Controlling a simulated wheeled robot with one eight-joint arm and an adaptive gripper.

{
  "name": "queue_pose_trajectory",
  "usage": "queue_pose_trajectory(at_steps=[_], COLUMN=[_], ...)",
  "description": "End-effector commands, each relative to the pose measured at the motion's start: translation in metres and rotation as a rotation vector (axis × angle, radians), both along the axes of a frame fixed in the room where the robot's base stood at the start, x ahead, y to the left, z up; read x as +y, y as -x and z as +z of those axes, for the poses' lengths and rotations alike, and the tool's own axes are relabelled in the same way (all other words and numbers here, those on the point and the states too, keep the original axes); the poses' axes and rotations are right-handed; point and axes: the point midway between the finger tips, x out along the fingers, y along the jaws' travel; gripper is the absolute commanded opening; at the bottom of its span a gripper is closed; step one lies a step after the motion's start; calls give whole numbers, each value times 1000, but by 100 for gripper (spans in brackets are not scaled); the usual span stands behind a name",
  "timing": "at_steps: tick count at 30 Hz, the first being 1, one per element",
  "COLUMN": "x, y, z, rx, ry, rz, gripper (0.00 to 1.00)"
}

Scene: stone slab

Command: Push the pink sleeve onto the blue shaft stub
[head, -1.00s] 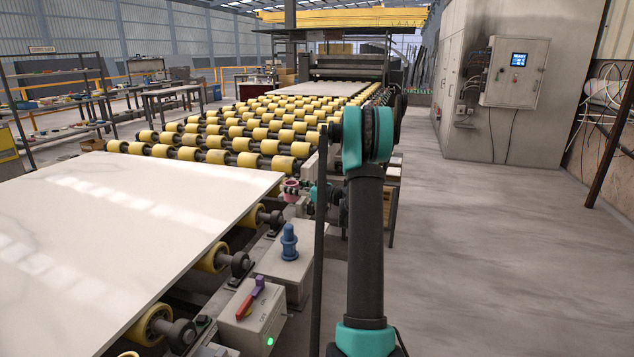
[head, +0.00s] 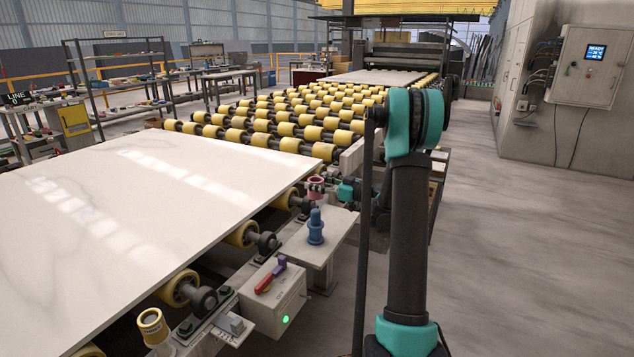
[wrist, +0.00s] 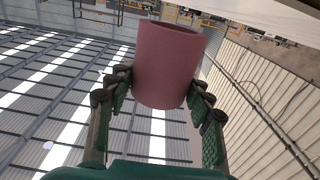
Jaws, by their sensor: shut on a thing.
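The pink sleeve (head: 316,186) is small in the head view, beside the slab's right edge and beyond the blue shaft stub (head: 316,230). The stub stands upright on a grey plate, with nothing around its upper end. In the wrist view the sleeve (wrist: 166,65) is a hollow pink cylinder between my two fingers (wrist: 160,95). The sleeve and the stub are apart. The stub does not show in the wrist view.
A white stone slab (head: 130,215) lies on yellow rollers (head: 240,235) to the left. A switch box (head: 275,300) with a red and purple handle and a green light stands in front of the stub. A gold-capped container (head: 152,325) is at lower left. Open floor lies right.

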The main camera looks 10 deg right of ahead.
Motion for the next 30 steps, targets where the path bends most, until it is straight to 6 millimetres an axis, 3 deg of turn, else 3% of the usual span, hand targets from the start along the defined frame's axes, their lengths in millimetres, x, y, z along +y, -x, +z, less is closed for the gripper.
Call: queue_pose_trajectory(at_steps=[15,30], x=[0,0], y=[0,0], z=[-42,-49], rx=[0,0], ry=[0,0], rz=[0,0], gripper=[20,20])
